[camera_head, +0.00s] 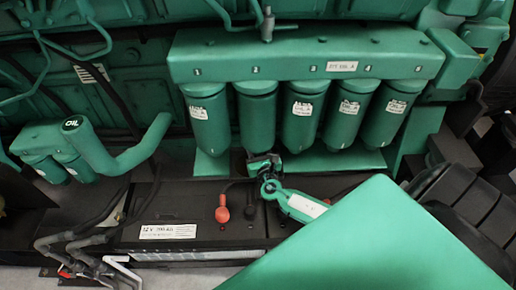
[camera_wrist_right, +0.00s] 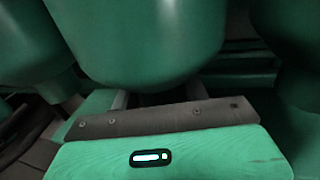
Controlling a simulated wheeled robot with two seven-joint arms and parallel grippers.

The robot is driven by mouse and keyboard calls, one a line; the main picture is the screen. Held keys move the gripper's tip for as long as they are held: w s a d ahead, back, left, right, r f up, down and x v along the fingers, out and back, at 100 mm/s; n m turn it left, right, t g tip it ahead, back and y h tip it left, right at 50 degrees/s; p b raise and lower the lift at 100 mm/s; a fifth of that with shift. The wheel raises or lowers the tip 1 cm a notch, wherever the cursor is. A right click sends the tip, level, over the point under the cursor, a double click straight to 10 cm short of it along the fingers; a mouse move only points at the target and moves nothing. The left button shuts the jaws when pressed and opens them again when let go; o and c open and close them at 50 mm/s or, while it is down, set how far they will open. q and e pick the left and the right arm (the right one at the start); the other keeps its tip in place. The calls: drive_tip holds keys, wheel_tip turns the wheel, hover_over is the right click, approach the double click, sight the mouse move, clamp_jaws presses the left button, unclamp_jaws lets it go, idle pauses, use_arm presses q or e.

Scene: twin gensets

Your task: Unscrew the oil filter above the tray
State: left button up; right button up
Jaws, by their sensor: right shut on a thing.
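A green rail (camera_head: 300,55) carries a row of several green canister filters. The second filter from the left (camera_head: 257,118) shows no label on the side facing me; the others show white labels. My right gripper (camera_head: 261,162) is at this filter's lower end, shut on it. In the right wrist view the filter's rounded green body (camera_wrist_right: 140,40) fills the upper middle, just beyond the gripper's dark bar; the fingertips are mostly hidden. The filter hangs upright close under the rail; I cannot tell whether its thread is engaged. A green tray (camera_head: 210,166) lies below the row. My left gripper is not in view.
Neighbouring filters (camera_head: 206,118) (camera_head: 304,115) stand close on both sides. A black battery (camera_head: 185,210) with a red terminal cap (camera_head: 222,212) lies below. Green canisters under a pipe marked OIL (camera_head: 72,125) are at left. A large green surface covers the lower right.

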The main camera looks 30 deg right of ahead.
drive_tip(key=shift+r, duration=0.1)
clamp_jaws()
drive_tip(key=shift+f+b, duration=0.6)
drive_tip(key=shift+f, duration=0.05)
